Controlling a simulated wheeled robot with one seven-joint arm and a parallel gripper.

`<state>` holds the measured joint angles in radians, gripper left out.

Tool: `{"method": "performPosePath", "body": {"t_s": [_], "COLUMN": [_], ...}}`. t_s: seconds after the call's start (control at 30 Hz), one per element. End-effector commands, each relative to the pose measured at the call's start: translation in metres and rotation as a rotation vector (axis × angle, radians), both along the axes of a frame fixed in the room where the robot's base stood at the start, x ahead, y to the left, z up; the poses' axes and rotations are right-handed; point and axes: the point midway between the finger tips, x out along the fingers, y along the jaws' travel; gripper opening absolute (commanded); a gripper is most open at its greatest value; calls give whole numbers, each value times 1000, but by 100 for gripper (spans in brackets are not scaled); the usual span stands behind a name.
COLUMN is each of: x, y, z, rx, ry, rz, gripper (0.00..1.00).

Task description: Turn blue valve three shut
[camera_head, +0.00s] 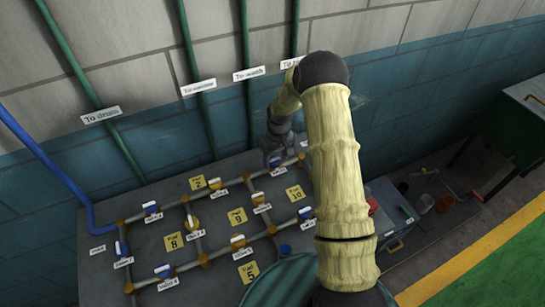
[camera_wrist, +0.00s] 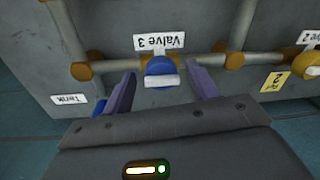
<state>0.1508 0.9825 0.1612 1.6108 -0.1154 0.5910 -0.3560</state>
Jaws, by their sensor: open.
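Blue valve three (camera_wrist: 158,66) is a round blue knob with a white bar handle, under an upside-down "Valve 3" label (camera_wrist: 159,42) in the wrist view. Its white bar lies roughly along the grey pipe. My gripper (camera_wrist: 162,74) is open, with one dark finger on each side of the knob. Small gaps seem to show between fingers and knob; contact is hard to tell. In the head view my gripper (camera_head: 275,154) is at the upper right of the pipe panel, and it and my arm hide most of this valve.
The grey panel (camera_head: 110,275) carries several other valves, including a blue one (camera_head: 152,209) and a yellow one (camera_head: 192,222). A yellow valve (camera_wrist: 312,64) is at the wrist view's right edge. A "Tank" label (camera_wrist: 70,99) is at left. Green pipes (camera_head: 195,80) rise up the wall behind.

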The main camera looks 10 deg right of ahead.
Motion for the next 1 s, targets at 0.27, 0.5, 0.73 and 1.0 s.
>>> {"method": "performPosePath", "body": {"t_s": [0.27,0.5,0.73,1.0], "x": [0,0,1,0], "y": [3,10,6,-2], "z": [0,0,0,0], "rx": [0,2,3,5], "ry": [0,0,-2,-1], "rz": [5,0,-16,-61], "gripper": [45,16,16,16]}}
